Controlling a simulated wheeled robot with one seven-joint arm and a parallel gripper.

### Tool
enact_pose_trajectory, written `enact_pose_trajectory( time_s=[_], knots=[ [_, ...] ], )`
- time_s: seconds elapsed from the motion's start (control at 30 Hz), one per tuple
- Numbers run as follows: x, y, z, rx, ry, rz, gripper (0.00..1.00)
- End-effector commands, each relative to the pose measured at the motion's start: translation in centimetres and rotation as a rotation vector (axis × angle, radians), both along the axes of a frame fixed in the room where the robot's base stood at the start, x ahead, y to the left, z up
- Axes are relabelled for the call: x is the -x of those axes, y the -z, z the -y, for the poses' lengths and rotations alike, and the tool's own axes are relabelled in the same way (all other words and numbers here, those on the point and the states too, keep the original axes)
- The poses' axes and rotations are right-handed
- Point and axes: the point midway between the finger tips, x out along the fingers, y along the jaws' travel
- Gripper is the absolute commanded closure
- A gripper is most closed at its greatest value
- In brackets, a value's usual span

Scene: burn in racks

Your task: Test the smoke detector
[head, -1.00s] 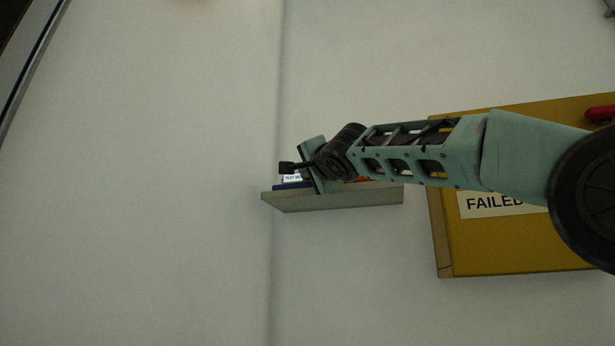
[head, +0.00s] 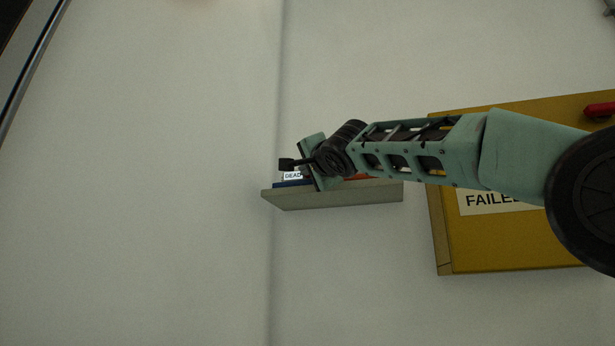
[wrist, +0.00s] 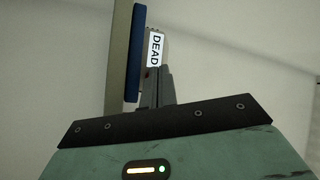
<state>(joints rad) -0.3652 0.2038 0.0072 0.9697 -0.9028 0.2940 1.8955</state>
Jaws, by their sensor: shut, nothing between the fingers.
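A small unit with a white label reading "DEAD" (head: 292,175) stands at the left end of a wall shelf (head: 335,196). The label also shows in the wrist view (wrist: 154,49), just beyond my fingertips. A blue piece (wrist: 136,52) lies beside it, between it and the shelf. My gripper (head: 287,165) is shut and empty, with its tips close to the labelled unit; I cannot tell whether they touch it. In the wrist view my shut fingers (wrist: 157,87) cover part of the unit. No part is clearly recognisable as a smoke detector.
A yellow box (head: 520,240) with a partly hidden "FAILED" label (head: 485,201) and a red piece (head: 600,110) is at the right, behind my arm. Something orange (head: 358,177) on the shelf is mostly hidden by my arm.

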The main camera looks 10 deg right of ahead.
Motion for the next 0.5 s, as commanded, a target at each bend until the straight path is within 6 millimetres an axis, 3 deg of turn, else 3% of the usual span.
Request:
enact_pose_trajectory(
  time_s=[0.5],
  knots=[
    [0.94,0.09,-0.53,-0.001,-0.002,0.001,1.0]
  ],
)
